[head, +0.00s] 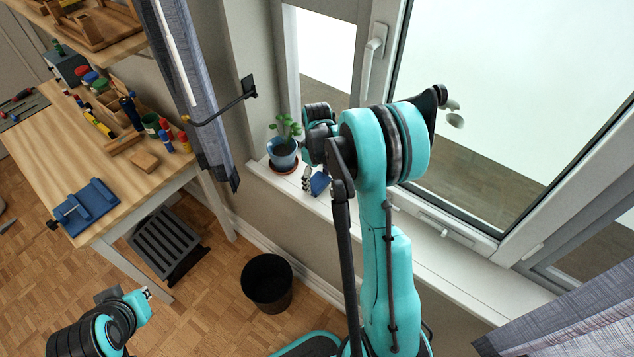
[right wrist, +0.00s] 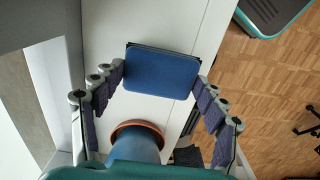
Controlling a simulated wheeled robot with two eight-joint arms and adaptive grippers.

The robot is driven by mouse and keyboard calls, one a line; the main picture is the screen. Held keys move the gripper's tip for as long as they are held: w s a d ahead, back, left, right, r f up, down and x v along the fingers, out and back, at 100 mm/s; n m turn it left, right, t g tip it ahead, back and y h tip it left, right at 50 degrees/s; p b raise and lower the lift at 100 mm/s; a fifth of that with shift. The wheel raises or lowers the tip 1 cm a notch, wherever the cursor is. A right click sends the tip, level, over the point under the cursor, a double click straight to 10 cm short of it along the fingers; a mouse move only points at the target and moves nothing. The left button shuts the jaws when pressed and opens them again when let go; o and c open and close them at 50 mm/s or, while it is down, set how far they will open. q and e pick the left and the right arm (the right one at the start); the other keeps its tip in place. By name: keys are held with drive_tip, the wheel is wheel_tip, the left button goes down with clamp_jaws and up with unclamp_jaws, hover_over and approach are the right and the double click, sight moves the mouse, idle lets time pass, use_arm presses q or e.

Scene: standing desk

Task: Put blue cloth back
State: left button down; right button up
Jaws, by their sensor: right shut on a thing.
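The blue cloth (right wrist: 160,72) shows in the right wrist view as a flat blue pad with a dark edge. It lies between the two fingers of my right gripper (right wrist: 160,82), which is shut on it from both sides. In the head view the blue cloth (head: 320,184) shows small at the windowsill, beside the fingers of my right gripper (head: 312,181). I cannot tell whether it touches the sill. My left gripper (head: 146,292) is low at the left, over the floor, away from the cloth; its opening is not clear.
A potted plant in a blue pot (head: 283,154) stands on the white windowsill (head: 400,237), close to my right gripper. A workbench (head: 98,140) with tools, jars and a blue vise (head: 86,207) is at the left. A black bin (head: 267,283) stands on the floor.

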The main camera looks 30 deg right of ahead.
drive_tip(key=shift+f, duration=0.55)
drive_tip(key=shift+r, duration=0.1)
drive_tip(key=shift+c, duration=0.5)
drive_tip(key=o, duration=1.1)
